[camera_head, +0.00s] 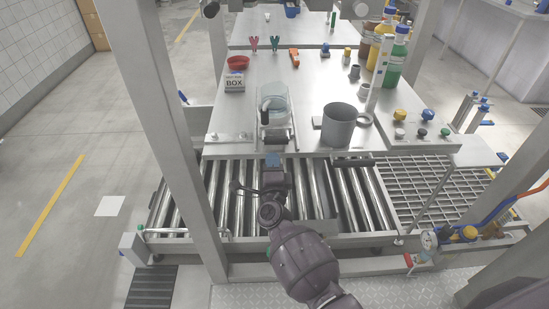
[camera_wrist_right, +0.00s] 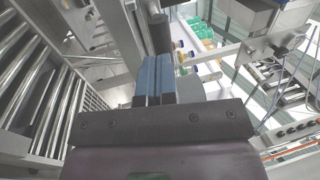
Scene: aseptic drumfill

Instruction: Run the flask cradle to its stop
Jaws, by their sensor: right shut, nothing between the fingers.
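The flask cradle (camera_head: 262,137) sits at the near edge of the steel table, left of the grey pot. A clear flask (camera_head: 275,97) lies in it, pointing away from me. My right gripper (camera_head: 273,160) is just in front of the cradle's near end, over the rollers. Its blue fingers (camera_wrist_right: 154,78) are shut together with nothing between them. In the right wrist view a dark bar (camera_wrist_right: 158,34) stands just beyond the fingertips; I cannot tell whether they touch it. My left gripper is not in view.
A grey pot (camera_head: 340,126) stands right of the cradle. Bottles (camera_head: 394,62) stand at the back right. A steel post (camera_head: 165,120) rises left of my arm. Rollers (camera_head: 346,190) run below the table edge.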

